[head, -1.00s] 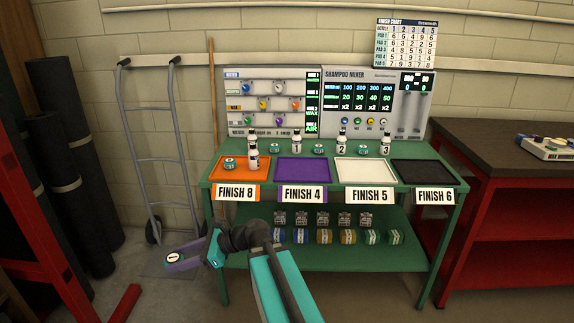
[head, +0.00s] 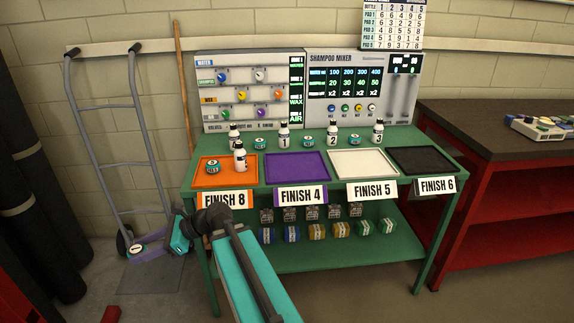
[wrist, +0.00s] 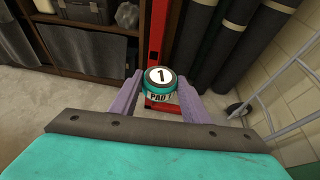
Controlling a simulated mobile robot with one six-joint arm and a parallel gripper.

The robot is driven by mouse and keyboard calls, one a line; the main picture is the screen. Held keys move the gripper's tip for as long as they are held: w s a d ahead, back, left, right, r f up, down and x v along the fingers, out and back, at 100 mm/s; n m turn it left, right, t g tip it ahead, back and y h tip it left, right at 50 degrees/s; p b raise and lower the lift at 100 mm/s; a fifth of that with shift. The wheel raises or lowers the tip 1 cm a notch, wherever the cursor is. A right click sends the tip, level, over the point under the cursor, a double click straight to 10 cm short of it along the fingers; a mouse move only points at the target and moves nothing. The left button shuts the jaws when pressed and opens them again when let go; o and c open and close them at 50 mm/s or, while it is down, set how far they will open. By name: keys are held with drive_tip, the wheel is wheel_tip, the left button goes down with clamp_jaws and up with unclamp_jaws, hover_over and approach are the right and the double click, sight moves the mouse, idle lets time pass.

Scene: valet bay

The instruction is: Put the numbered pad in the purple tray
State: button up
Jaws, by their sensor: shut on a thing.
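My gripper (head: 150,240) is shut on a round teal pad with a white top marked 1 (wrist: 160,76). The pad is between the purple fingers in the wrist view, with a PAD label on its side. In the head view my gripper is low at the left, in front of the hand truck and left of the green bench. The purple tray (head: 299,166) lies on the bench behind the FINISH 4 sign and is empty. The pad is well apart from it, to the lower left.
The orange tray (head: 204,180) holds another pad (head: 213,168) and a bottle (head: 240,157). The white tray (head: 358,163) and black tray (head: 421,161) are empty. Numbered bottles and more pads stand behind the trays. A hand truck (head: 110,150) leans at the wall.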

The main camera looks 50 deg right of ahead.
drive_tip(key=shift+w+d, duration=0.2)
idle(0.3)
drive_tip(key=shift+d, duration=0.25)
drive_tip(key=s+d+r+m+t+h+b, duration=0.1)
drive_tip(key=d+r+m+t+h+b, duration=0.2)
drive_tip(key=d, duration=0.9)
drive_tip(key=s+d+r+m+t+h+b, duration=0.15)
drive_tip(key=d+b, duration=0.35)
drive_tip(key=d, duration=0.7)
drive_tip(key=s+d+r+m+h+b, duration=0.3)
drive_tip(key=s+d, duration=0.4)
drive_tip(key=d, duration=0.3)
drive_tip(key=s+d+r+m+h+b, duration=0.3)
drive_tip(key=s+d, duration=0.4)
drive_tip(key=d, duration=0.3)
drive_tip(key=shift+s+d+r+m+t+h+b, duration=0.35)
drive_tip(key=shift+d+r+m+t+h+b, duration=0.15)
drive_tip(key=shift+h, duration=0.25)
